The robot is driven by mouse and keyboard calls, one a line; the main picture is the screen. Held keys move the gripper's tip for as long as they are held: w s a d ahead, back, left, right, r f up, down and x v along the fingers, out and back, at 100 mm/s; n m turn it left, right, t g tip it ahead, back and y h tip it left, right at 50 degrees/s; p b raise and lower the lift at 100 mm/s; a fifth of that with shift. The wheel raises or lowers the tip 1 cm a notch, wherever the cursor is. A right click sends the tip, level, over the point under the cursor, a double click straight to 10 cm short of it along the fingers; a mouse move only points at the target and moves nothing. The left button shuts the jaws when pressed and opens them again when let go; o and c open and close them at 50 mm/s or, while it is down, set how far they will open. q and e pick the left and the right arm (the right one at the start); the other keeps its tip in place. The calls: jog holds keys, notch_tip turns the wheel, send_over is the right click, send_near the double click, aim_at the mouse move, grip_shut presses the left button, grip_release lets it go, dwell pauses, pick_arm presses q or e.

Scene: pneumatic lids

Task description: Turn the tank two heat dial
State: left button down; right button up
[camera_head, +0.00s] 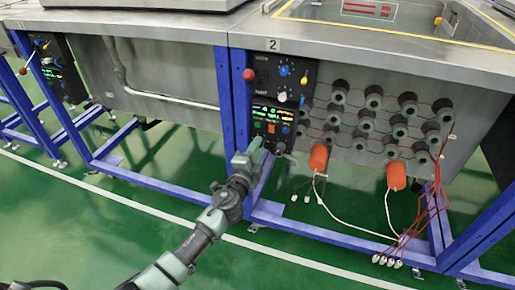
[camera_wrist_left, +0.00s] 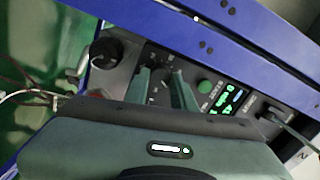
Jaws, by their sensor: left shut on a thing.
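The tank two control panel (camera_head: 270,112) is mounted on the blue post under the number 2 plate, with knobs above and a green-lit display below. My left gripper (camera_head: 257,146) reaches its lower part from below. In the left wrist view, the two fingers of my left gripper (camera_wrist_left: 163,78) are at the panel face (camera_wrist_left: 127,68), closed on a small dial (camera_wrist_left: 161,86) that they mostly hide. I cannot read the dial's label or setting. A black knob (camera_wrist_left: 104,52) and a green button (camera_wrist_left: 205,87) flank the fingers. My right gripper is not in view.
A red ball-topped lever (camera_head: 249,75) stands left of the upper panel. Orange plugs (camera_head: 318,158) and hanging cables (camera_head: 387,215) are to the right. Blue frame rails (camera_head: 310,226) run low across the front. The green floor (camera_head: 120,220) at the left is open.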

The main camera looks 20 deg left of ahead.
pick_arm(q)
jog(key=shift+f+m+p, duration=0.2)
jog(key=shift+m+p, duration=0.25)
jog(key=shift+m, duration=4.55)
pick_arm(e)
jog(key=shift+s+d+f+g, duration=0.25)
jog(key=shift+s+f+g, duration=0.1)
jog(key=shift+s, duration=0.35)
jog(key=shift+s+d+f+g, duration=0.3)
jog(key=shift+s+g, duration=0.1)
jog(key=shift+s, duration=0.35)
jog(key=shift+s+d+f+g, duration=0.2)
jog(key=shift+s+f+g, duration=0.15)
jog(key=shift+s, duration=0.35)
pick_arm(q)
jog(key=c, duration=1.5)
grip_release()
jog(key=shift+o, duration=0.2)
jog(key=shift+s, duration=0.15)
